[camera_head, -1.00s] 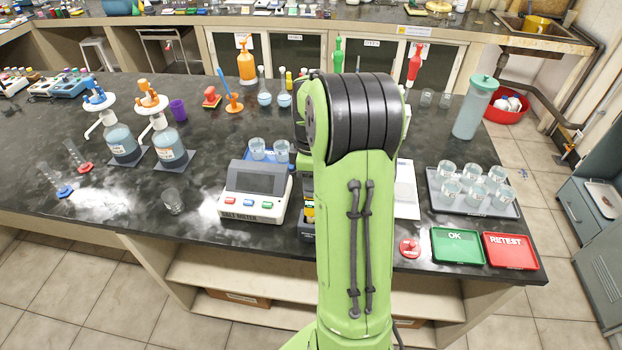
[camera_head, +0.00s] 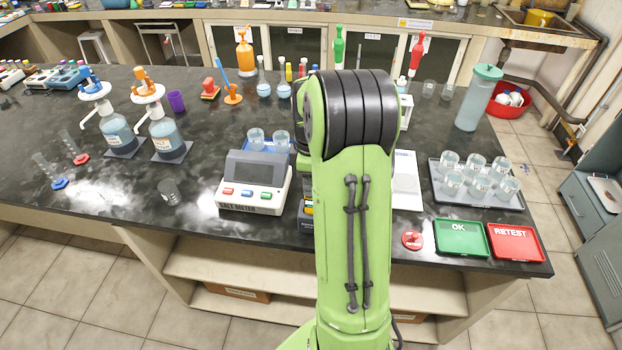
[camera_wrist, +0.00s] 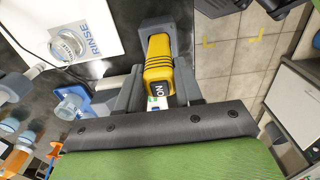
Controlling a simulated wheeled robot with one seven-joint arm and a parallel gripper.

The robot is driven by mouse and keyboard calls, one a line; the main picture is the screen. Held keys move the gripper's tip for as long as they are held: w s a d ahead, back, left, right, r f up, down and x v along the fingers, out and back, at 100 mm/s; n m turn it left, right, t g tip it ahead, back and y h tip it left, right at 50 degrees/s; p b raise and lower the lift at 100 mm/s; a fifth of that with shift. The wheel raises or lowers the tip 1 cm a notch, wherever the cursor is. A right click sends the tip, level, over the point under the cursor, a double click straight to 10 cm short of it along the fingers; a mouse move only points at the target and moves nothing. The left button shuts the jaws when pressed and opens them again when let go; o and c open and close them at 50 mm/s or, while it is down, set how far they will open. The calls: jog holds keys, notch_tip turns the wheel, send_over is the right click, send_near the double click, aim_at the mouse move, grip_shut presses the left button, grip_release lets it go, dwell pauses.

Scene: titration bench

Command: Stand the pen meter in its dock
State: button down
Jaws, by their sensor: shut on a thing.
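A dark grey block (camera_wrist: 174,30), likely the dock, lies around or just beyond the far end of the meter. I cannot tell whether the meter is seated in it.
A bench meter (camera_head: 254,184) stands left of my arm. Right of it are a red knob (camera_head: 412,240), a green OK tray (camera_head: 461,252), a red RETEST tray (camera_head: 515,256) and a grey tray (camera_head: 440,200) of beakers. The bench's front edge is close.

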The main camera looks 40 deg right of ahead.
jog(key=shift+f+b, duration=0.45)
jog(key=shift+f, duration=0.3)
jog(key=c, duration=0.7)
grip_release()
jog(key=shift+o, duration=0.5)
jog(key=o, duration=0.4)
jog(key=shift+o, duration=0.2)
